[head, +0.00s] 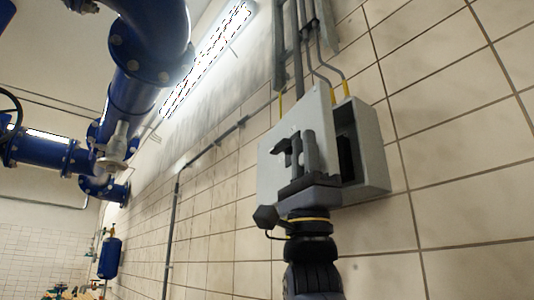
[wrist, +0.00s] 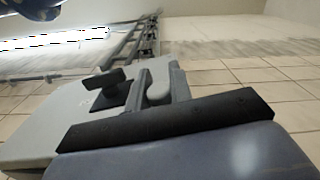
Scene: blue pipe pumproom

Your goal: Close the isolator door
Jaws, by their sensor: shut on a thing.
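The isolator is a light grey box (head: 372,150) on the tiled wall, with its dark inside partly showing. Its door (head: 270,180) stands ajar, hinged out from the box, leaving a gap on the right. The door also fills the left of the wrist view (wrist: 50,120). A black switch handle (wrist: 108,85) sits on the door's face. My gripper (head: 303,150) is at the door's front, right of the switch handle. In the wrist view, its dark fingers (wrist: 160,85) are shut on a rounded light grey door handle (wrist: 158,93). The door's hinges are hidden.
Grey conduits (head: 297,50) run down the wall into the top of the box. Large blue pipes (head: 130,80) hang at the upper left. A blue cylinder (head: 110,258) is farther off at the lower left. The wall right of the box is bare.

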